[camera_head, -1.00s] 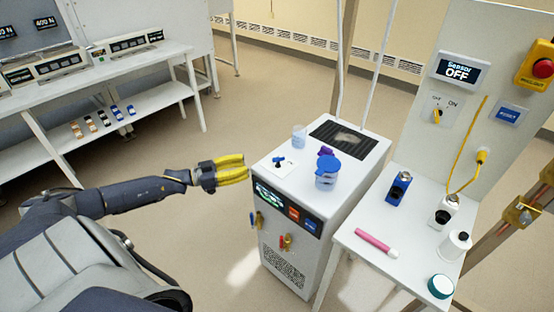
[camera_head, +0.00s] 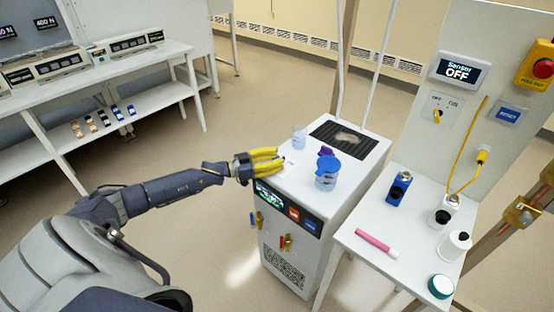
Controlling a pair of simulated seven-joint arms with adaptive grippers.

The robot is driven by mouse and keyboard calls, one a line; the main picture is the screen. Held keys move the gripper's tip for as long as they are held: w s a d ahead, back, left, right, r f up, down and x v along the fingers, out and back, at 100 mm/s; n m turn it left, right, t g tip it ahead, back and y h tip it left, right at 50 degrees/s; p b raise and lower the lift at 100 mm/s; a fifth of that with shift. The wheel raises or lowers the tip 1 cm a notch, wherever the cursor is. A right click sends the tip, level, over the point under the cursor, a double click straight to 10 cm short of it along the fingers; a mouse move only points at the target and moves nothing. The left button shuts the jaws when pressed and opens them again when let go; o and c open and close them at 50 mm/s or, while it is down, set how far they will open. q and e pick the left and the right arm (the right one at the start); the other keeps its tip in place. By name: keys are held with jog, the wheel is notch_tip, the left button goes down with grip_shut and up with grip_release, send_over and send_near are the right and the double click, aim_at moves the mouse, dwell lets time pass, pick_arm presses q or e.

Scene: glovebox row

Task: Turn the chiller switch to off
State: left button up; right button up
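The chiller (camera_head: 283,262) is the white floor cabinet in the middle, with a dark display panel on its front. Its switch, a blue knob on a small white plate on the top's left part, is hidden behind my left gripper now. My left gripper (camera_head: 279,159), with yellow fingers, is at the top's left edge over the switch's place. I cannot tell whether its fingers touch the knob or how far apart they are. My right gripper is not in view.
A clear beaker (camera_head: 299,137), a purple piece (camera_head: 326,151) and a blue-lidded jar (camera_head: 327,174) stand on the chiller top near the gripper. At right, a white table (camera_head: 372,268) holds a pink marker (camera_head: 377,243) and bottles. Open floor lies left of the chiller.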

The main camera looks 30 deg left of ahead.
pick_arm(q)
jog(key=shift+w+d, duration=0.1)
dwell(0.3)
grip_shut()
jog(key=shift+n+t+y, duration=0.5)
jog(key=shift+y, duration=0.2)
jog(key=shift+d+r+n+t+y, duration=0.1)
jog(key=shift+n+t+y, duration=0.5)
jog(key=shift+n+y, duration=0.4)
jog(key=shift+r+n+t+y, duration=0.1)
jog(key=shift+n+t+y, duration=0.55)
jog(key=shift+y, duration=0.65)
jog(key=shift+n+y, duration=0.65)
jog(key=shift+y, duration=0.15)
jog(key=shift+w+r+t+y, duration=0.1)
jog(key=shift+r+t+y, duration=0.15)
jog(key=shift+y, duration=0.25)
jog(key=shift+c, duration=0.6)
grip_release()
jog(key=shift+f, duration=0.15)
jog(key=shift+o, duration=0.6)
jog(key=shift+f, duration=0.2)
